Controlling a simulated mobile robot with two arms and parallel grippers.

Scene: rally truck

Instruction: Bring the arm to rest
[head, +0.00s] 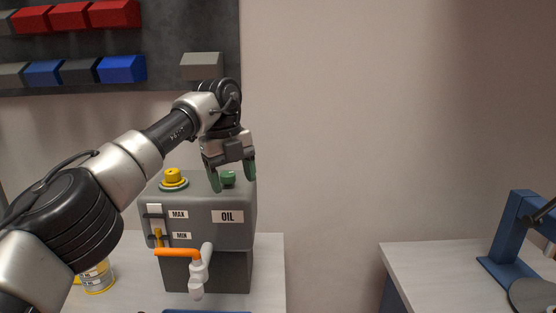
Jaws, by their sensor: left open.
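My left arm comes in from the left, and its gripper (232,186) points down in front of and above the grey oil tank (215,234). I cannot tell whether the fingers touch the knob. Nothing shows held between them. My right gripper is not in view.
The tank has a yellow cap (173,176), an orange-handled tap (178,252) and a level gauge with MAX and MIN labels. Wall bins (122,68) hang above left. A can (97,277) stands at left. A second table (440,270) with a blue stand (512,240) is at right.

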